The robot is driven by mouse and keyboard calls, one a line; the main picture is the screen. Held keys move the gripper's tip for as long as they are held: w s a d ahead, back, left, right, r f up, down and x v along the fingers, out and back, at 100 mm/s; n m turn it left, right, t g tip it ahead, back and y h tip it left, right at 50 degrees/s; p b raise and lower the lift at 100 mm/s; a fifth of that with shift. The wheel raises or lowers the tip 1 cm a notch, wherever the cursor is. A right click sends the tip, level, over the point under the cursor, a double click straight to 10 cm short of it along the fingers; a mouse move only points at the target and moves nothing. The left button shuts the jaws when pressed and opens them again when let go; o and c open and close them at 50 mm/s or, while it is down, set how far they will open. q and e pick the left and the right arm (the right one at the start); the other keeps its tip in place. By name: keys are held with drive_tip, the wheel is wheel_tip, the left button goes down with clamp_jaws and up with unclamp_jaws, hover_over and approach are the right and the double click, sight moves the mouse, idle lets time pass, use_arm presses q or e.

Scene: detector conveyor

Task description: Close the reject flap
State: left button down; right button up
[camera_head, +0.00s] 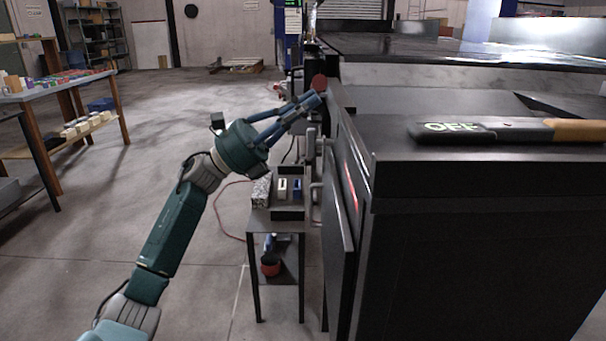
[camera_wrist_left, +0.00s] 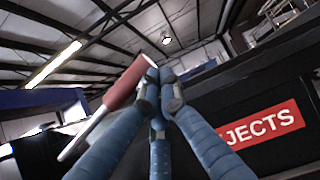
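My left gripper (camera_head: 312,100) reaches in from the left to the near side of the black machine. Its fingertips are together in the left wrist view (camera_wrist_left: 158,88), with no object visible between them. A red handle (camera_wrist_left: 128,84) on a metal rod is just beside the fingertips; I cannot tell whether they touch it. The handle's red end also shows just beyond the fingers (camera_head: 319,82). A dark panel (camera_head: 338,240), possibly the reject flap, stands out at an angle from the machine's left side. A red REJECTS label (camera_wrist_left: 265,122) is on a black surface at right. My right gripper is not in view.
A black detector wand (camera_head: 490,131) with an orange-brown grip lies on the machine top (camera_head: 430,155). A small stand (camera_head: 275,225) with small items is left of the panel. A wooden table (camera_head: 60,90) stands far left. The floor between is mostly clear.

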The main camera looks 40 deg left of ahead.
sight(314, 79)
use_arm(q)
wheel_tip(314, 79, up, 7)
drive_tip(key=w+a+p, duration=0.1)
drive_tip(key=w, duration=0.1)
drive_tip(key=shift+r, duration=0.15)
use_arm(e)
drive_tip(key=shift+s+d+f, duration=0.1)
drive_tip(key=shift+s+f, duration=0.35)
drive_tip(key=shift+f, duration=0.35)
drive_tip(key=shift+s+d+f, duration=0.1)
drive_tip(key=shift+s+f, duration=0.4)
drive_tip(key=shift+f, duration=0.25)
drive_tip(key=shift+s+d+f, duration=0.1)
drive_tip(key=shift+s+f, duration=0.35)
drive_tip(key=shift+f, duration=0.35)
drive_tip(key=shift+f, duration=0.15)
